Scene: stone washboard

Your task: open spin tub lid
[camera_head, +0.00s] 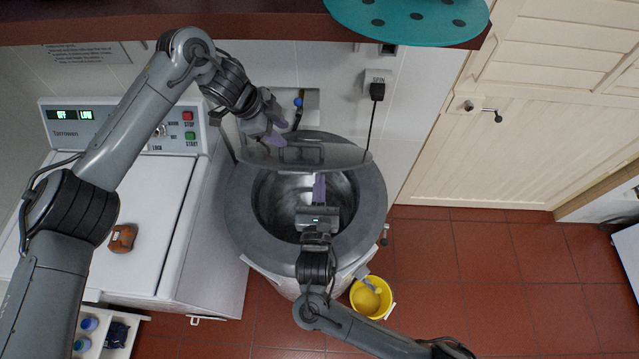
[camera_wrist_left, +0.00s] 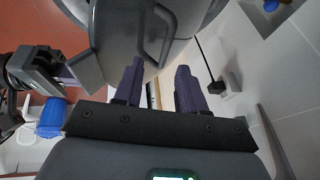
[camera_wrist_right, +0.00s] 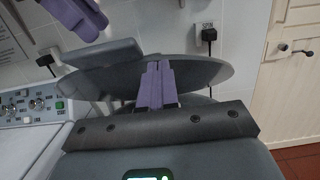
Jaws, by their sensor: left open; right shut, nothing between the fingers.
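The spin tub (camera_head: 372,205) is a round grey drum with its mouth uncovered at the front. Its grey lid (camera_head: 345,157) is raised and tilted up at the back, with a loop handle that shows in the left wrist view (camera_wrist_left: 155,38). My left gripper (camera_head: 277,132) is open at the lid's upper left edge; I cannot tell whether it touches. My right gripper (camera_head: 319,185) is shut and empty over the tub mouth, in front of the lid. In the right wrist view its closed purple fingers (camera_wrist_right: 156,84) overlap the lid (camera_wrist_right: 205,74); contact is unclear.
A white washer (camera_head: 150,215) with a control panel stands left of the tub, an orange-brown object (camera_head: 122,238) on its top. A yellow bucket (camera_head: 371,298) is on the floor in front. A black plug (camera_head: 377,91) and cord hang on the wall behind. Red floor at right is clear.

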